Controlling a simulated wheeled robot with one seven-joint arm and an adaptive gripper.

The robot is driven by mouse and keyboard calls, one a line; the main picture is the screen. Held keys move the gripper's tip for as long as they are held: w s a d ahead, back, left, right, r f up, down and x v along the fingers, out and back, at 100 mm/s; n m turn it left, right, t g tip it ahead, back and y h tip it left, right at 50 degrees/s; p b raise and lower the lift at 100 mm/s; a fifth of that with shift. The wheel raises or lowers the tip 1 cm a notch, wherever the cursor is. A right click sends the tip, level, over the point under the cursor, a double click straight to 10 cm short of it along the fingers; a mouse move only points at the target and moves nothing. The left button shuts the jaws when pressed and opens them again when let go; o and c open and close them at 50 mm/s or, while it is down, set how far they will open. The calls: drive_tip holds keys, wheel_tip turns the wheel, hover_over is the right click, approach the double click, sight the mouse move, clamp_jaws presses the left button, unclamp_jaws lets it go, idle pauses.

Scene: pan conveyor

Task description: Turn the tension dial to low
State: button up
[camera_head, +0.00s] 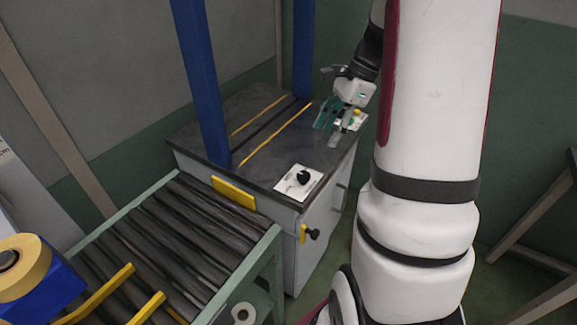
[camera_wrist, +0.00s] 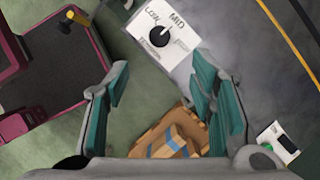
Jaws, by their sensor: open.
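The tension dial is a black knob (camera_head: 303,177) on a white plate (camera_head: 287,186) at the near corner of the dark machine top. In the wrist view the knob (camera_wrist: 155,46) sits on its plate at the upper middle, with LOW and MID readable. A pale mark on the knob seems to face the MID side; the exact setting is hard to tell. My gripper (camera_head: 336,124) is open and empty, above the right side of the machine top, behind and right of the dial. Its teal-padded fingers (camera_wrist: 162,84) show wide apart in the wrist view, not touching the dial.
A blue post (camera_head: 203,80) rises left of the dial. A roller conveyor (camera_head: 175,235) lies front left. A small panel with a yellow button (camera_head: 357,113) is near my gripper. A black knob on a yellow plate (camera_head: 312,234) is on the cabinet front. A cardboard box (camera_wrist: 172,148) shows below.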

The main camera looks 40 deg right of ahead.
sight(304, 174)
drive_tip(key=b+x, duration=0.2)
drive_tip(key=x, duration=1.1)
drive_tip(key=shift+a+f+b, duration=0.1)
drive_tip(key=shift+f+b, duration=0.2)
drive_tip(key=shift+f, duration=0.05)
drive_tip(key=shift+c, duration=0.5)
drive_tip(key=c, duration=1)
